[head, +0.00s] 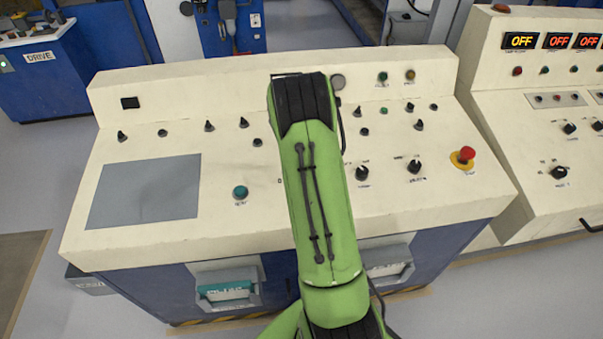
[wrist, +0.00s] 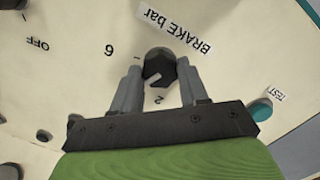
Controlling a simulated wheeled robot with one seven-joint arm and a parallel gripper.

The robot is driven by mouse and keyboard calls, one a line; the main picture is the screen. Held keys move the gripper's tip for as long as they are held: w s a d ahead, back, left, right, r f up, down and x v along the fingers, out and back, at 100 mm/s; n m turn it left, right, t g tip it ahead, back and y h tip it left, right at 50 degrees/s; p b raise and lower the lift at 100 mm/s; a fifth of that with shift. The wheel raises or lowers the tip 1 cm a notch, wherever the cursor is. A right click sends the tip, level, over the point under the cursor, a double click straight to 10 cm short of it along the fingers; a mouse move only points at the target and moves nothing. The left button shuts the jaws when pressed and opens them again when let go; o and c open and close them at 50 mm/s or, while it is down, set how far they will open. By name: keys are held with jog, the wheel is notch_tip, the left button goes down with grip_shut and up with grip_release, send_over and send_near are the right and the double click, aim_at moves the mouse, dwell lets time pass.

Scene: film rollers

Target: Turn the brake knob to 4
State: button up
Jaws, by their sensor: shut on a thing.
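The brake knob (wrist: 158,62) is a dark knob with a light pointer line, beside the "BRAKE bar" label (wrist: 178,31) in the wrist view. My gripper (wrist: 160,68) has one grey finger on each side of it and is shut on it. The light line runs slantwise across the knob's near face; the exact number it points at is hard to tell. A digit that reads as 6 or 9 (wrist: 110,50) is left of the knob, and a 2 (wrist: 160,99) is just below it. Other scale marks are hidden. In the head view my arm covers the knob and the fingertips.
The cream console (head: 250,200) carries a grey screen (head: 145,190), several small black knobs, a teal button (head: 240,192) and a red emergency button (head: 466,154). A second console (head: 520,120) with OFF displays stands at right. In the wrist view, a teal button (wrist: 262,108) sits right of my gripper.

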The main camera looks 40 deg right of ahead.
jog(key=o, duration=1.1)
jog(key=shift+c, duration=0.2)
notch_tip(320, 180, up, 16)
jog(key=a+p, duration=0.1)
jog(key=p, duration=0.1)
jog(key=shift+w, duration=0.15)
jog(key=shift+f, duration=0.1)
